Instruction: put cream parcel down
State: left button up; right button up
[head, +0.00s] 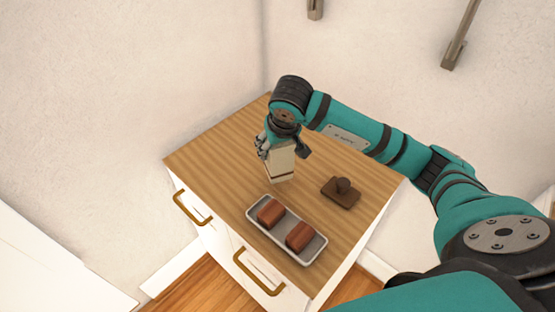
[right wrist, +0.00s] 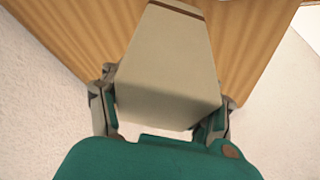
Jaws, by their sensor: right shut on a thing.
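The cream parcel (head: 279,164) is a pale upright block with a darker band near its lower end. It is over the wooden top of the white cabinet (head: 215,160); I cannot tell whether its bottom touches the wood. My right gripper (head: 281,147) is shut on its upper part from above. In the right wrist view the parcel (right wrist: 168,75) fills the middle, with a finger of the gripper (right wrist: 165,110) on each side. My left gripper is not in view.
A grey tray (head: 259,228) with two red-brown blocks (head: 270,211) (head: 299,236) lies near the front edge. A dark brown object with a knob (head: 341,192) lies right of the parcel. The top's left and back parts are clear. Walls stand behind.

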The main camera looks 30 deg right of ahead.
notch_tip(320, 180, down, 4)
jog(key=shift+r+b, duration=0.1)
jog(key=shift+b, duration=0.95)
jog(key=shift+r, duration=0.1)
jog(key=shift+d, duration=0.1)
jog(key=o, duration=1.3)
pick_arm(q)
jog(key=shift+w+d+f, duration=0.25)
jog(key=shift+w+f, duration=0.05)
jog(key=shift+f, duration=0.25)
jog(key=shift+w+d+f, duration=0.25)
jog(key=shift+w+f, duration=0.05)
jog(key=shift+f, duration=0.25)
pick_arm(e)
jog(key=shift+o, duration=0.2)
